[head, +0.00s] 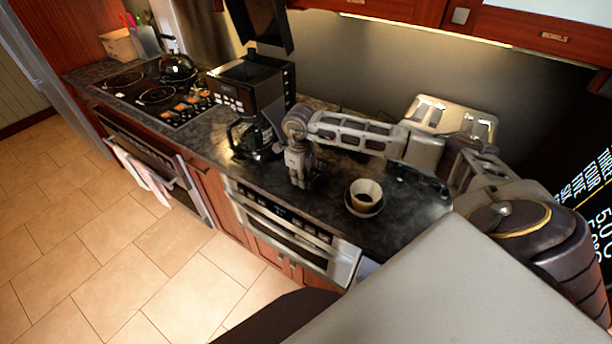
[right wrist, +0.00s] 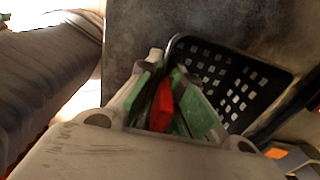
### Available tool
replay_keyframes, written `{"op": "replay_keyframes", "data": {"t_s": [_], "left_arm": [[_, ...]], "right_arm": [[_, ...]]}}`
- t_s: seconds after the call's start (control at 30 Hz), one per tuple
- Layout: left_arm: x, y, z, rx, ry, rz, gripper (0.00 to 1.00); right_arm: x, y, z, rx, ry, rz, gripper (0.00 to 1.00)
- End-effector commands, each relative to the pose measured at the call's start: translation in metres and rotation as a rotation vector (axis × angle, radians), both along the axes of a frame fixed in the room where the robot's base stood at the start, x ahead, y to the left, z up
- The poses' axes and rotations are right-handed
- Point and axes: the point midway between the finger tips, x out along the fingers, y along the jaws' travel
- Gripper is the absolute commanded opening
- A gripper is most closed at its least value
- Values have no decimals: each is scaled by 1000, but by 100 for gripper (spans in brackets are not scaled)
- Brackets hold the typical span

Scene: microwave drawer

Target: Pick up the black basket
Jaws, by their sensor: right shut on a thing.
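The black basket (right wrist: 236,86), with rows of square holes, shows in the right wrist view just right of my right fingertips. In that view my right gripper (right wrist: 166,62) has green-padded fingers shut at the basket's near left edge. A red piece (right wrist: 161,105) shows between the fingers; I cannot tell what it belongs to. In the head view my right gripper (head: 302,183) points down at the dark counter, right of the coffee maker (head: 252,90). The basket is not clear there, being small and dark against the counter. My left gripper is not in view.
A white paper filter (head: 366,194) with dark contents sits on a dish on the counter, right of my gripper. The coffee maker's raised black lid (head: 262,22) stands high. The stove (head: 158,92) with a kettle (head: 178,66) lies left. An oven front (head: 290,232) runs below the counter edge.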

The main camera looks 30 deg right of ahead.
Motion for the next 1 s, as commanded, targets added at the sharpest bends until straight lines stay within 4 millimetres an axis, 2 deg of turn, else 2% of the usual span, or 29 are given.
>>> {"op": "replay_keyframes", "data": {"t_s": [0.17,0.37,0.8,1.0], "left_arm": [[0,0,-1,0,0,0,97],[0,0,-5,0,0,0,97],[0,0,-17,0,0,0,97],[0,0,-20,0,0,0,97]], "right_arm": [[0,1,2,2,1,1,0],[0,1,16,2,-1,1,0],[0,0,79,1,-3,0,0],[0,0,95,0,0,0,0]]}}
